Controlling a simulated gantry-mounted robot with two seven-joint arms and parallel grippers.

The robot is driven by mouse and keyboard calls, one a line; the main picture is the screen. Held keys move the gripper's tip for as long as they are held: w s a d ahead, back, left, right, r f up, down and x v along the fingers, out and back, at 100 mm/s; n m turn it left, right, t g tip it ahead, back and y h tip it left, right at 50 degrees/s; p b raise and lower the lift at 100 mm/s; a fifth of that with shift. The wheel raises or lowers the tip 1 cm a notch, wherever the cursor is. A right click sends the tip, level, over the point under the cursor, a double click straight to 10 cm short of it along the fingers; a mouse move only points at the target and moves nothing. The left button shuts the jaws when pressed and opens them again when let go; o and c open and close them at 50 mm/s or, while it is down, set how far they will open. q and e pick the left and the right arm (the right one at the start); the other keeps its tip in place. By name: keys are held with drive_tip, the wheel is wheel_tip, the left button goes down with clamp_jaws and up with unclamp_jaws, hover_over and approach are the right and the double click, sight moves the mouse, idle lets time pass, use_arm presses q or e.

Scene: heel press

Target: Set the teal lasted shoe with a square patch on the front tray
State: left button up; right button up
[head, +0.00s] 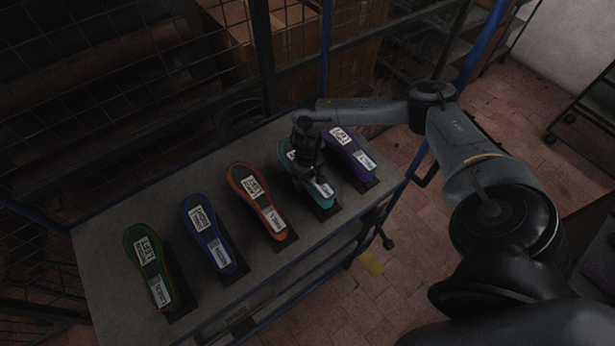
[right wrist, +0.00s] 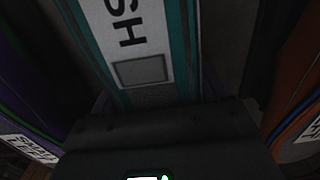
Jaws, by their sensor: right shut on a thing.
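The teal shoe (head: 318,190) lies in the row on the grey table, between the orange and purple shoes. My right gripper (head: 305,165) is over it from above and hides its middle. In the right wrist view the teal shoe (right wrist: 183,50) shows close up, with a white label and a grey square patch (right wrist: 142,70) below the letters "SH". The gripper is shut on the teal shoe; its fingertips are hard to make out. My left gripper is not in view, and I cannot identify the front tray.
A purple shoe (head: 350,150) stands close on the right, an orange shoe (head: 256,200) on the left. A blue shoe (head: 209,234) and a green shoe (head: 147,262) lie farther left. A wire mesh (head: 130,95) rises behind the table (head: 115,290).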

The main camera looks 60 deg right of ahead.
drive_tip(key=shift+f, duration=0.35)
drive_tip(key=o, duration=1.6)
drive_tip(key=shift+o, duration=0.2)
wheel_tip(320, 180, up, 10)
drive_tip(key=shift+r, duration=0.45)
